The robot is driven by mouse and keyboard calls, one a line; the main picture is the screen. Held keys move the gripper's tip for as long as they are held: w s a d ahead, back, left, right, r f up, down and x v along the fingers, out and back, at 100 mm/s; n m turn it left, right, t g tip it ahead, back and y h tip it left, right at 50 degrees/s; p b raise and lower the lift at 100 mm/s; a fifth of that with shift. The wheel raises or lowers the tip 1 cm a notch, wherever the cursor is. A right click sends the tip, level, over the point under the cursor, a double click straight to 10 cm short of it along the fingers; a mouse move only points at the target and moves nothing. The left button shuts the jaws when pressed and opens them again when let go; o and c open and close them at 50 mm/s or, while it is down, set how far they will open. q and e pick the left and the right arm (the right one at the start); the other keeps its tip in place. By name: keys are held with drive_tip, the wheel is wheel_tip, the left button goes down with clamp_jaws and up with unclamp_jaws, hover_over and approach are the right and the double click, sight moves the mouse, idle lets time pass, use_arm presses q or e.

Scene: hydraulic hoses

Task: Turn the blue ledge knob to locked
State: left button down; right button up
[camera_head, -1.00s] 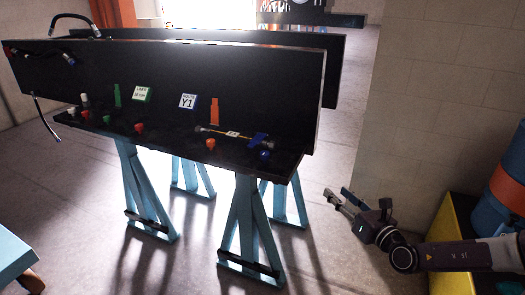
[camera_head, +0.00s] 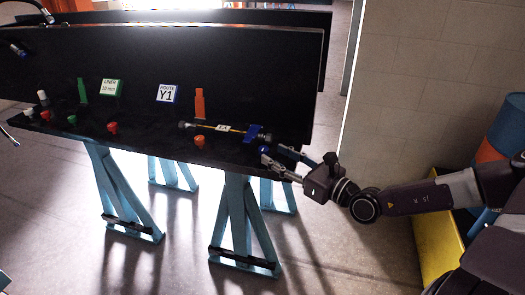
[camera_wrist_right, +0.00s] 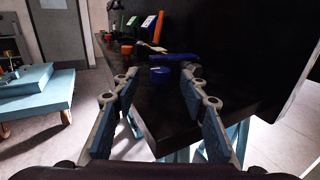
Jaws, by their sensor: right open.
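The blue knob (camera_head: 265,149) is at the front right end of the black ledge (camera_head: 150,139). In the right wrist view the blue knob (camera_wrist_right: 160,73) shows as a short round cap, ahead of and between the fingertips. My right gripper (camera_head: 273,154) is open and empty at the ledge's right end, with its fingers pointing at the knob. In the right wrist view the open fingers (camera_wrist_right: 158,85) stand wide apart; I cannot tell whether they touch the knob. No lock marking is readable. My left gripper is not in view.
A blue bracket (camera_head: 259,133) and a hose with a tag (camera_head: 223,127) lie just behind the knob. An orange-red knob (camera_head: 200,141) is to its left. A tall black panel (camera_head: 240,70) rises behind. A yellow crate (camera_head: 438,245) and blue-orange drum (camera_head: 497,150) stand at right.

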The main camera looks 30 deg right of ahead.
sight(268, 151)
drive_tip(key=x, duration=0.3)
drive_tip(key=shift+w, duration=0.1)
drive_tip(key=shift+x, duration=0.75)
drive_tip(key=shift+w, duration=0.2)
drive_tip(key=shift+w+a, duration=0.1)
drive_tip(key=shift+w, duration=0.1)
drive_tip(key=shift+c, duration=0.3)
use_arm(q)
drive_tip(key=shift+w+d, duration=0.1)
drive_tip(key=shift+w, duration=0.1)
use_arm(e)
clamp_jaws()
